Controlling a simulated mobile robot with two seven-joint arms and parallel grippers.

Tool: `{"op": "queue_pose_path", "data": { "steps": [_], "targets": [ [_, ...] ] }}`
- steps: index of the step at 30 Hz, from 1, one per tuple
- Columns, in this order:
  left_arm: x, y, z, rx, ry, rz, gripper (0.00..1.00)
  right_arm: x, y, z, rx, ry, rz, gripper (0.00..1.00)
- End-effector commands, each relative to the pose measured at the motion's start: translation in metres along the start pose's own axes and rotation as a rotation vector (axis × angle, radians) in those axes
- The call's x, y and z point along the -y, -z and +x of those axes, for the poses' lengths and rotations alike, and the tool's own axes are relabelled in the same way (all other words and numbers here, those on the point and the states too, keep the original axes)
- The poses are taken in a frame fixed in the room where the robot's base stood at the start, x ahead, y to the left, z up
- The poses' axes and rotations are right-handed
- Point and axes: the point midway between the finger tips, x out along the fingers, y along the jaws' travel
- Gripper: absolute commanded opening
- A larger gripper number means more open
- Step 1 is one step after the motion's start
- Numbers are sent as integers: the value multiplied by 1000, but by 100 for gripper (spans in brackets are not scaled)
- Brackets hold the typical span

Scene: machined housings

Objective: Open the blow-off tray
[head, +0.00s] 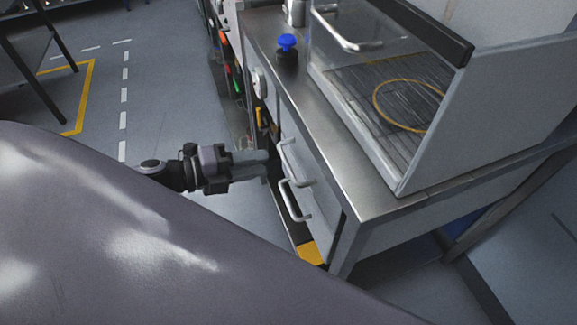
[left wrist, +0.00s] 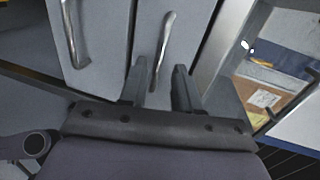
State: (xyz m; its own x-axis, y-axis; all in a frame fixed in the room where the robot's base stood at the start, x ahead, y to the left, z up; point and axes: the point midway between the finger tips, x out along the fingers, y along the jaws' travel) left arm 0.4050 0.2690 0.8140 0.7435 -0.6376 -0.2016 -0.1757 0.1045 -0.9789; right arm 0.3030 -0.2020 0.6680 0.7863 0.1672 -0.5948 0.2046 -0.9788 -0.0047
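Two drawer fronts with bar handles are set in the side of the steel workbench. I cannot tell from any label which is the blow-off tray. The upper handle (head: 287,154) and lower handle (head: 295,201) both show in the head view. My left gripper (head: 268,163) is level with the upper drawer, close to its handle. In the left wrist view my left gripper (left wrist: 160,80) has its fingers apart, with one handle (left wrist: 165,45) lined up between them. Contact is not clear. The other handle (left wrist: 72,35) is to the left. My right gripper is not in view.
On the workbench (head: 300,105) stand a clear-fronted cabinet (head: 440,125) with a grated floor and a yellow ring inside, and a blue knob (head: 287,42). Tools hang along the bench side. The floor (head: 180,85) left of the bench is clear.

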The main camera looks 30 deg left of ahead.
Motion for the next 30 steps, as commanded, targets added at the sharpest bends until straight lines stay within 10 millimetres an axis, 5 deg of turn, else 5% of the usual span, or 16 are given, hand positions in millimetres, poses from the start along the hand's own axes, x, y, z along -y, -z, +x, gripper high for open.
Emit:
{"op": "queue_pose_path", "data": {
  "steps": [10,30],
  "targets": [
    [1,-1,8,-19,-3,40,32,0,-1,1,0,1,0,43],
    [1,0,67,-18,-4,37,32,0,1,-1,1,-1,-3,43]
  ]
}}
